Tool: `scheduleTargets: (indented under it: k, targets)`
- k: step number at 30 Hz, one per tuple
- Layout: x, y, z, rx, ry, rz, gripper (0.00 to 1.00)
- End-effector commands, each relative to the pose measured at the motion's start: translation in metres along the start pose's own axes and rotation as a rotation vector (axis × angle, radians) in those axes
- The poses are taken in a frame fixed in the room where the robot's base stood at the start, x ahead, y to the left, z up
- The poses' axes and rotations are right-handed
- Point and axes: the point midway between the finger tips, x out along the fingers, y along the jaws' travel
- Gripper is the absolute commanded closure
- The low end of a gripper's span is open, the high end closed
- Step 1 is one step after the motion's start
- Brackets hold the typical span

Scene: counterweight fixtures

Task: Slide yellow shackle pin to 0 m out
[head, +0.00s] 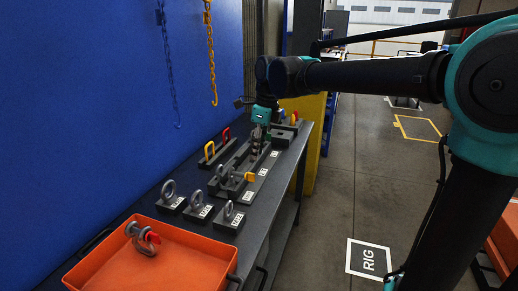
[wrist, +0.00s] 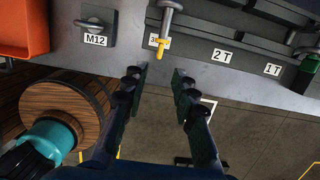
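The yellow shackle pin (head: 249,177) sticks out of a grey shackle at the near end of the dark fixture on the bench. In the wrist view its yellow end (wrist: 161,45) points towards the bench's front edge, over a partly covered label. My gripper (wrist: 160,72) is open and empty. Its two fingers are spread on either side of the pin's line, and the yellow end shows just beyond the fingertips, apart from them. In the head view my gripper (head: 258,138) hangs over the far part of the fixture, its fingers hard to make out.
An orange tray (head: 190,259) with a red-pinned shackle (head: 147,237) stands at the near end. Eye bolts on labelled blocks (head: 199,212) stand beside it. A green-ended pin (wrist: 308,63) is at right in the wrist view. A wooden drum (wrist: 62,100) is below the bench edge.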

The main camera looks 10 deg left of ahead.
Motion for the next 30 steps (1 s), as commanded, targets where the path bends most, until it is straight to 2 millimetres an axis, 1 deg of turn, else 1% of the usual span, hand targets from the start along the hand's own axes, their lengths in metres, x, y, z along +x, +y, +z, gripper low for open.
scheduleTargets:
  k: [5,21,27,30]
  targets:
    - [0.015,0.0,0.0,-0.001,0.0,0.0,0.72]
    - [0.074,-0.001,-0.001,-0.001,-0.001,-0.001,0.72]
    - [0.091,-0.001,-0.001,-0.001,-0.001,-0.001,0.72]
    - [0.096,-0.001,-0.001,-0.001,-0.001,-0.001,0.72]
